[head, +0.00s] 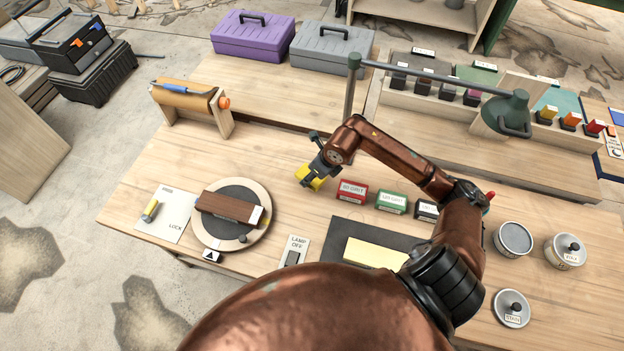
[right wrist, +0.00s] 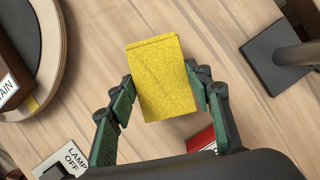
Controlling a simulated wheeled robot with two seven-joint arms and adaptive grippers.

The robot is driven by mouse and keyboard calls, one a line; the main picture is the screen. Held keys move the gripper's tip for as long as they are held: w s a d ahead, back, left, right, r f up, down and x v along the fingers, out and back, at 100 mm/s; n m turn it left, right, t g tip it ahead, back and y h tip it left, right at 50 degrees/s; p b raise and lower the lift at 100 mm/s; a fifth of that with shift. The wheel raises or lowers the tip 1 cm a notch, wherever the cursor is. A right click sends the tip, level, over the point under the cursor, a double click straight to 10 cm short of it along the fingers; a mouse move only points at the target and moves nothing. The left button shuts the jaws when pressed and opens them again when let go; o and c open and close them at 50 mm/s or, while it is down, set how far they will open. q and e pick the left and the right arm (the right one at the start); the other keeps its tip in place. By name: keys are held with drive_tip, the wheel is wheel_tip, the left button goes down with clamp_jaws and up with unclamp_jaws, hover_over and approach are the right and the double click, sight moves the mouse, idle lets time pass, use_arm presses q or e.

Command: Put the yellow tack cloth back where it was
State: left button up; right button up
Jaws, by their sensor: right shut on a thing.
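The yellow tack cloth (head: 308,180) is a small folded block held by my right gripper (head: 318,171) over the middle of the bench. In the right wrist view the cloth (right wrist: 158,80) sits between the two green-padded fingers of the gripper (right wrist: 160,95), which are shut on its sides. Bare wood shows around it, and I cannot tell whether it touches the bench. My left gripper is not in view.
Red (head: 352,191) and green (head: 391,203) grit blocks stand right of the cloth. The lamp post (head: 350,100) rises behind it. Left are a round turntable (head: 262,190) with a brown block (head: 225,208) and a lamp switch card (head: 298,243). A dark mat (head: 335,238) lies in front.

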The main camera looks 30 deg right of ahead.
drive_tip(key=shift+f, duration=1.5)
drive_tip(key=shift+f, duration=0.1)
drive_tip(key=o, duration=1)
drive_tip(key=v, duration=1.2)
drive_tip(key=shift+p, duration=0.3)
